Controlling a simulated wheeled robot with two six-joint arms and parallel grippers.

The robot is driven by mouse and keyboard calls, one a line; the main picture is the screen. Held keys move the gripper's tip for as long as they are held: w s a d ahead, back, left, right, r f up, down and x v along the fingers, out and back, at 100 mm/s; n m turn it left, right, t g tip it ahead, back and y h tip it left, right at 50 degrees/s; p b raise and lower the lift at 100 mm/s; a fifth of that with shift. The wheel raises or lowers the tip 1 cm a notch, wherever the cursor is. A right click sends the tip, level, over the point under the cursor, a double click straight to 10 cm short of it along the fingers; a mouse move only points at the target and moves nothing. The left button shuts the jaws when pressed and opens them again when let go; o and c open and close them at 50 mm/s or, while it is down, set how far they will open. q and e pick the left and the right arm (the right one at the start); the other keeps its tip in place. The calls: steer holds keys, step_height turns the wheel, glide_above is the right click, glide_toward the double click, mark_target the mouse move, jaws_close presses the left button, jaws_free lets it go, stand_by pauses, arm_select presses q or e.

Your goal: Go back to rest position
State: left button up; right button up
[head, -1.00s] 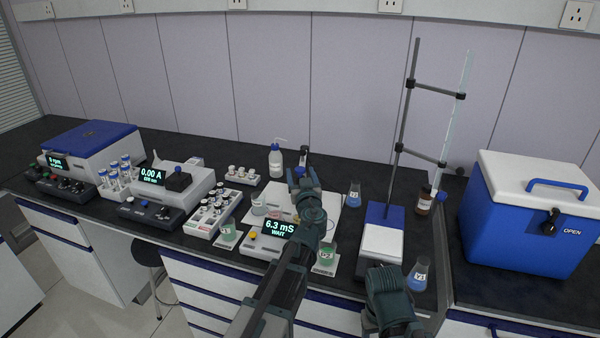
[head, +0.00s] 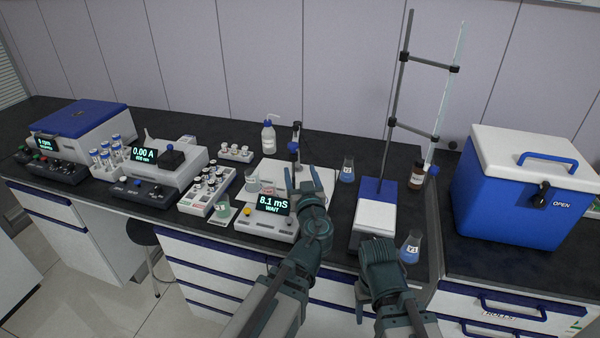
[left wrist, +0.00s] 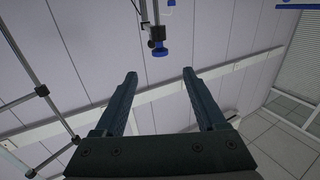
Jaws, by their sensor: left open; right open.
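My left gripper (head: 292,180) is over the white conductivity meter (head: 266,226), whose display reads 8.1 mS and WAIT. In the left wrist view its two fingers (left wrist: 160,76) are apart with nothing between them. A blue-ended probe part (left wrist: 160,50) shows beyond the fingertips, apart from them. In the head view a blue-topped probe (head: 293,147) stands just behind the left gripper. My right gripper (head: 376,255) is low at the front, before the blue and white stand base (head: 375,205); its fingertips are hard to make out.
A flask (head: 410,247) stands close to the right gripper. Another flask (head: 347,170), a brown bottle (head: 417,176) and a tall burette stand (head: 398,100) are behind. A beaker (head: 225,209) and a vial rack (head: 208,190) are left. A blue cooler (head: 515,205) stands right.

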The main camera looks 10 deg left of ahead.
arm_select(q)
steer(key=s+d+f+m+g+h+p, duration=0.1)
steer(key=s+f+g, duration=0.4)
steer(key=f, duration=0.2)
steer(key=s+f+m+g, duration=0.1)
steer(key=s+f+g, duration=0.4)
steer(key=f, duration=0.3)
steer(key=s+d+f+m+g+h, duration=0.5)
steer(key=s+d, duration=0.5)
steer(key=s, duration=0.2)
steer(key=shift+s+d+f+m+g, duration=0.2)
steer(key=shift+s+d+m+g, duration=0.15)
steer(key=shift+m+g, duration=0.5)
